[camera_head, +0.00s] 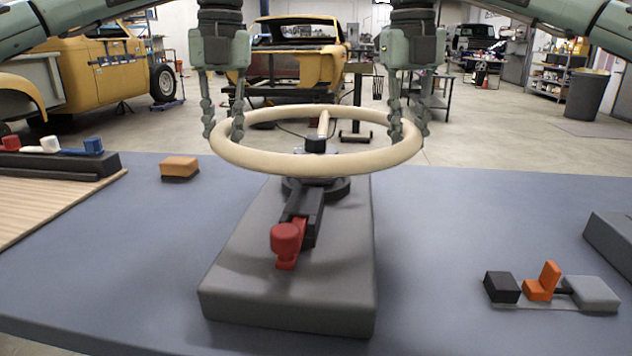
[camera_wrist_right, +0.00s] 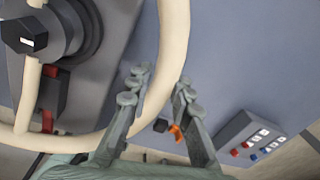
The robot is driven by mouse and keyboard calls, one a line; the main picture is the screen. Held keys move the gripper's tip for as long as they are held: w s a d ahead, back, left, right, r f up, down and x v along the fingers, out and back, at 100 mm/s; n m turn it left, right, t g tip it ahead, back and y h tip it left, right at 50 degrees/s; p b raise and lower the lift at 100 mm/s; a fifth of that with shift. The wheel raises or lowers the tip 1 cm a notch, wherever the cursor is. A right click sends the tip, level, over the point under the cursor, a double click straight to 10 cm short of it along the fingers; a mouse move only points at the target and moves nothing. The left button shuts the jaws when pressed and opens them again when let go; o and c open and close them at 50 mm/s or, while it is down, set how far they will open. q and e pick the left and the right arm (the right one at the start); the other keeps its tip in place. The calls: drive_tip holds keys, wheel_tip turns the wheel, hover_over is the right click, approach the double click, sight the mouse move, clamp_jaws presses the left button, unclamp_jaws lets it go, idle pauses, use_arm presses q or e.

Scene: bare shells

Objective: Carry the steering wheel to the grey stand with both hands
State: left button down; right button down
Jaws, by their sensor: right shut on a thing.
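The steering wheel (camera_head: 262,162) is a cream ring with a dark hub and a cream spoke, roughly level over the back of the grey stand (camera_head: 290,285). My left gripper (camera_head: 223,130) is closed around its left rim, and my right gripper (camera_head: 409,130) around its right rim. In the right wrist view the wheel's rim (camera_wrist_right: 173,50) passes between the fingers of the right gripper (camera_wrist_right: 158,92). The stand carries a black round base and a black arm with a red knob (camera_head: 286,240). Whether the hub touches the base is hidden.
On the blue-grey table (camera_head: 440,260) a tan block (camera_head: 179,167) lies left. A dark rack with coloured pieces (camera_head: 60,163) is farther left. Black, orange and grey parts (camera_head: 540,288) lie right, near a grey block (camera_head: 612,238). Table beside the stand is clear.

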use_arm(q)
drive_tip(key=shift+f, duration=0.4)
use_arm(e)
drive_tip(key=shift+f, duration=0.4)
use_arm(q)
drive_tip(key=c, duration=1.3)
unclamp_jaws()
drive_tip(key=shift+c, duration=0.2)
use_arm(e)
drive_tip(key=c, duration=1.4)
unclamp_jaws()
drive_tip(key=shift+o, duration=0.2)
use_arm(q)
drive_tip(key=r, duration=1.1)
drive_tip(key=shift+d+r, duration=0.3)
drive_tip(key=shift+d, duration=0.1)
drive_tip(key=shift+r, duration=0.15)
use_arm(e)
drive_tip(key=shift+r, duration=0.5)
wheel_tip(320, 180, up, 11)
drive_tip(key=shift+a, duration=0.4)
drive_tip(key=shift+s, duration=0.1)
